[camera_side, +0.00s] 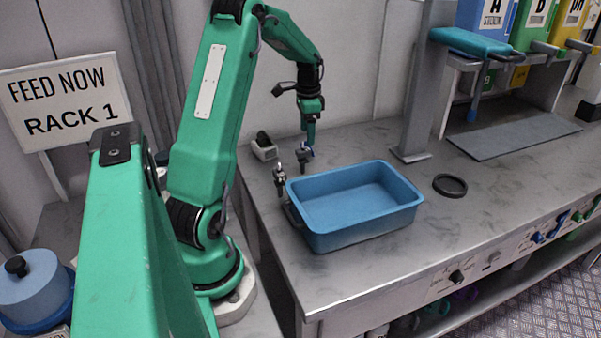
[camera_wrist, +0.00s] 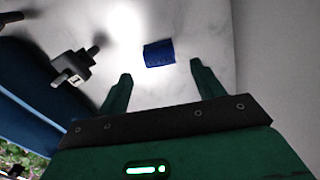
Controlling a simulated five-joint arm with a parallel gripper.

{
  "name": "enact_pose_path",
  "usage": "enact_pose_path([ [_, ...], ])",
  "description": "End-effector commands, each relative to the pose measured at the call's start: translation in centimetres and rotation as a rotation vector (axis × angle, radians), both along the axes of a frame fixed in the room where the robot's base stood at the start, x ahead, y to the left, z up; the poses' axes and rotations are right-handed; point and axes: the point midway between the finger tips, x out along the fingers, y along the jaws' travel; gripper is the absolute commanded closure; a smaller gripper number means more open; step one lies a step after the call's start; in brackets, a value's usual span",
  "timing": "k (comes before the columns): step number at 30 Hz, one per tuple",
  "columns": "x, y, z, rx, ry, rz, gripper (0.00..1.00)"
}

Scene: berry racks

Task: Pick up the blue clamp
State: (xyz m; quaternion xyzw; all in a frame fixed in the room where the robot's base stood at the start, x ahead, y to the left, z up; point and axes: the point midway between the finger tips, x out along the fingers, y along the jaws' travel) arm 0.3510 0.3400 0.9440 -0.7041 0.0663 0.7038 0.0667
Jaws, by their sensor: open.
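The blue clamp (camera_wrist: 159,53) shows in the wrist view as a short ribbed blue block lying on the pale bench top. It is just beyond the fingertips of my gripper (camera_wrist: 160,70), roughly centred between them, with a gap to each finger. My gripper's two green fingers are spread apart and hold nothing. In the side view my gripper (camera_side: 310,131) points down above the bench, behind the blue tray. A small bluish part (camera_side: 307,147) shows just under it there, partly hidden, and I cannot tell its full shape.
A dark clamp marked 1 (camera_wrist: 72,70) lies left of the blue clamp in the wrist view. A blue tray (camera_side: 345,236) stands in front of my gripper. Another dark clamp (camera_side: 279,178) and a grey block (camera_side: 264,148) lie left. A black ring (camera_side: 450,186) lies right.

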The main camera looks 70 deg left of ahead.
Motion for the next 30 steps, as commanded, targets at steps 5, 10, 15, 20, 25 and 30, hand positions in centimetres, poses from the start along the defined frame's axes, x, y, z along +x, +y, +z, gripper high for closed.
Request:
enact_pose_path([
  [5,0.1,-0.1,-1.7,-0.003,0.003,0.0,0.33],
  [10,0.2,-0.1,-3.7,-0.003,0.003,0.0,0.33],
  [15,0.2,-0.1,-4.8,-0.002,0.002,0.0,0.33],
  [20,0.2,-0.1,-4.8,-0.001,0.001,0.0,0.33],
  [25,0.2,-0.1,-4.8,-0.001,0.001,0.0,0.33],
  [30,0.2,-0.1,-4.8,-0.001,0.0,0.0,0.33],
])
